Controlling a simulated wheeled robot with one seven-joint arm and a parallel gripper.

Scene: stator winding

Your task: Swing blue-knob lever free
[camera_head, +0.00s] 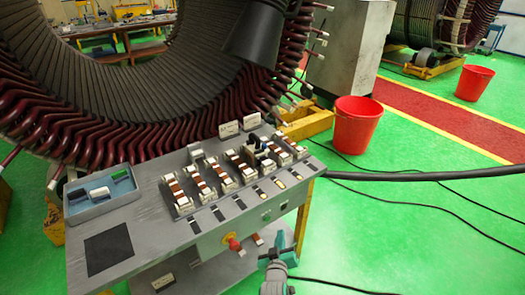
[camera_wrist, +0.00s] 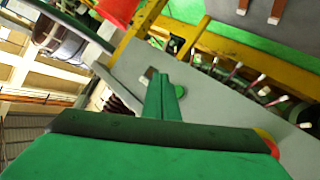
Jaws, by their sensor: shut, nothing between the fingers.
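A grey control bench (camera_head: 165,215) carries a row of white-and-brown switch units. A small dark knob (camera_head: 254,138) stands up toward the right of this row; it is too small to tell whether it is blue or part of a lever. My gripper (camera_head: 274,256) is low at the bench's front right, apart from that knob. In the wrist view my gripper (camera_wrist: 162,82) has its green fingers together, with nothing seen between them. No blue-knob lever can be made out there.
A red knob (camera_head: 234,244) sticks out of the bench front. A blue-grey tray (camera_head: 100,205) sits at the bench's left end. The large stator (camera_head: 120,100) stands behind the bench. A red bucket (camera_head: 357,125) and a black cable (camera_head: 430,175) are at right; green floor there is mostly clear.

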